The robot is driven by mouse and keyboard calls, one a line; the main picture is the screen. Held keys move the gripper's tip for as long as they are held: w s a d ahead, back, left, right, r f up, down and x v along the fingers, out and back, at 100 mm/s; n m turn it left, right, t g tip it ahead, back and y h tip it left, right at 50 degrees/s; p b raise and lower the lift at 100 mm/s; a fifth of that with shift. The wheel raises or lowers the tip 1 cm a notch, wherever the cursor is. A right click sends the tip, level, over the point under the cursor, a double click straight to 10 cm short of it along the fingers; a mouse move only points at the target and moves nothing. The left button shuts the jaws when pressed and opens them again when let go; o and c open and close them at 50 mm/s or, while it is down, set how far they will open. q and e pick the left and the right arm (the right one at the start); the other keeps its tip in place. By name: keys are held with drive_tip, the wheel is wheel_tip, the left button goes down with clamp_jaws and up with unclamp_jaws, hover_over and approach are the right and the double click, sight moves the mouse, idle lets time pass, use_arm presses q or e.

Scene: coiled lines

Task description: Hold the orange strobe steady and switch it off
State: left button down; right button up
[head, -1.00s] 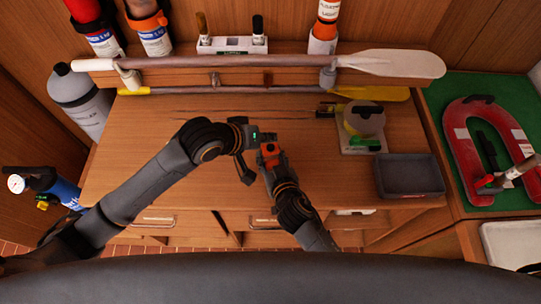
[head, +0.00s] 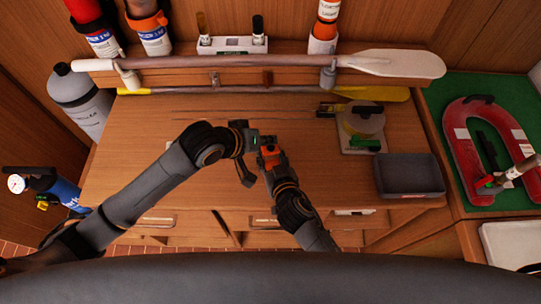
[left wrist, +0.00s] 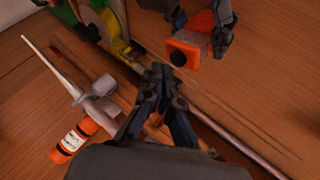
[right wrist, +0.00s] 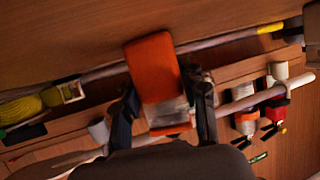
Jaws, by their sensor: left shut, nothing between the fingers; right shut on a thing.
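The orange strobe (head: 269,156) is held over the middle of the bench in the head view. My right gripper (head: 271,165) is shut on it; in the right wrist view the strobe (right wrist: 154,70) stands between the two fingers (right wrist: 163,100), orange at one end and pale at the other. The left wrist view shows the strobe's orange end (left wrist: 188,48) with a dark round button (left wrist: 178,58) on it. My left gripper (left wrist: 160,78) is shut and empty, its tips apart from the button in that view. In the head view my left gripper (head: 254,143) is just left of the strobe.
A grey tray (head: 410,193) and a round yellowish item on a white board (head: 358,147) lie to the right. A paddle (head: 390,63) and a yellow-ended pole (head: 375,93) run along the back. The bench left of my arms is bare.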

sight(268, 149)
use_arm(q)
drive_tip(key=shift+f, duration=0.1)
idle(0.6)
drive_tip(key=shift+f, duration=0.55)
idle(0.3)
drive_tip(key=shift+r, duration=0.7)
drive_tip(key=shift+r, duration=3)
